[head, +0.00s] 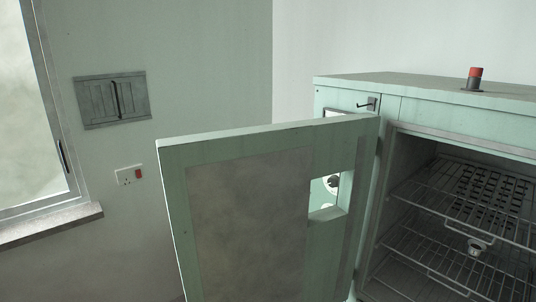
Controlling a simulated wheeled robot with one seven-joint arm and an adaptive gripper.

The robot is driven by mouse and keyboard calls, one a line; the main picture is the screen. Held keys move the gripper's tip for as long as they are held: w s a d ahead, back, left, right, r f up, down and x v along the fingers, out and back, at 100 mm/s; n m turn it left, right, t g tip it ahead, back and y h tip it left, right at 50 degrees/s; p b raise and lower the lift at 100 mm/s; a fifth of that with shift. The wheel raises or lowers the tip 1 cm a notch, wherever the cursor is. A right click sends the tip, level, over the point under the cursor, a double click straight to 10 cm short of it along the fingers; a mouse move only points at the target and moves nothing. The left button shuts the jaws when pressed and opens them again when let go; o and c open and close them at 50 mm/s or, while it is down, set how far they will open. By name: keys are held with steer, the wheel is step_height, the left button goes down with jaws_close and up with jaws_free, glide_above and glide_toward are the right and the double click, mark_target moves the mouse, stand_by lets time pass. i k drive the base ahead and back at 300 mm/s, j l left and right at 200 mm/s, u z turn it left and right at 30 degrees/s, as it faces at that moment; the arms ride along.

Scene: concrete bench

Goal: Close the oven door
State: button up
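In the head view, a pale green oven (350,97) stands at the right. Its door (173,212) is wide open, swung out to the left from the left side of the oven's opening. The door has a grey panel and a small cut-out through which part of the oven's front shows. The lower edge of the door is out of the frame. Wire racks (455,215) show inside the open chamber, with a small pale item (477,246) on or near a rack. My gripper is not in view.
A window with a sill (50,222) is at the left. A grey wall panel (111,99) and a socket (125,177) are on the wall behind the door. A red-topped knob (475,78) stands on the oven's top. No obstacle shows between door and opening.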

mark_target(243, 229)
steer(key=u, duration=0.7)
steer(key=i+j+u, duration=0.25)
steer(key=u, duration=0.2)
steer(key=i+j+u, duration=0.2)
steer(key=u, duration=0.2)
steer(key=i+u, duration=0.45)
steer(key=i+z, duration=0.15)
steer(key=i, duration=0.3)
steer(key=i+j+z, duration=0.15)
steer(key=i, duration=0.25)
steer(key=i+j+z, duration=0.15)
steer(key=i, duration=0.25)
steer(key=i+j+z, duration=0.1)
steer(key=i, duration=0.35)
steer(key=j+z, duration=0.1)
steer(key=z, duration=3.55)
steer(key=k+j+u, duration=0.2)
steer(key=j+u, duration=0.2)
steer(key=l, duration=0.1)
